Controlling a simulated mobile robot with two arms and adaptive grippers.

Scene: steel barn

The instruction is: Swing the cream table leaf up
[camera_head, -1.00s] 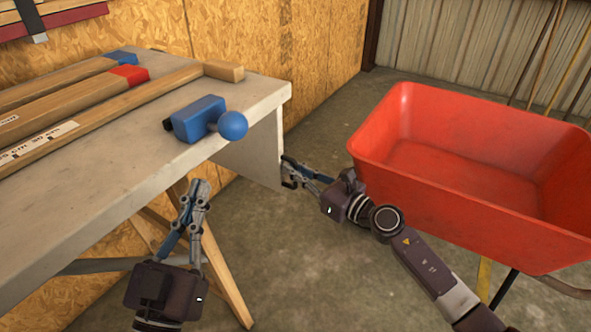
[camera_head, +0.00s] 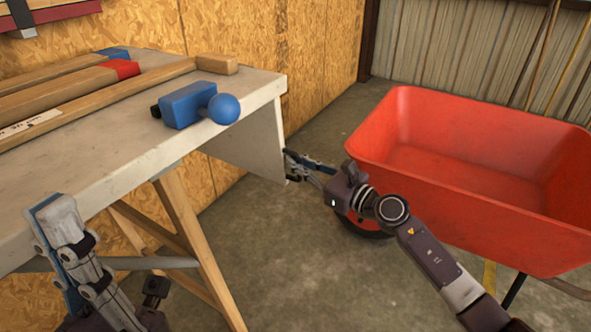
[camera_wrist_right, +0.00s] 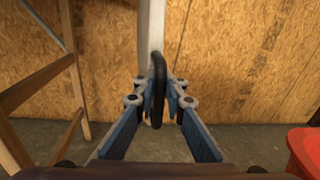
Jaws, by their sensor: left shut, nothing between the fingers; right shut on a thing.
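The cream leaf (camera_head: 258,150) hangs down, close to upright, from the right end of the cream table (camera_head: 120,160). In the right wrist view it shows edge-on as a pale strip (camera_wrist_right: 150,30). My right gripper (camera_head: 291,166) is at the leaf's lower outer corner. It is shut on a black handle (camera_wrist_right: 158,85), a loop upright between its fingers. My left gripper (camera_head: 55,215) is shut and empty, by the table's front edge at the lower left. A blue block with a ball knob (camera_head: 190,106) sits on the table top near the leaf end.
Wooden bars (camera_head: 65,90) lie along the table top. A wooden trestle leg (camera_head: 195,240) stands under the table. A red wheelbarrow (camera_head: 460,180) stands right of my right arm. Bare floor lies between the trestle and the wheelbarrow. A chipboard wall (camera_head: 300,60) is behind.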

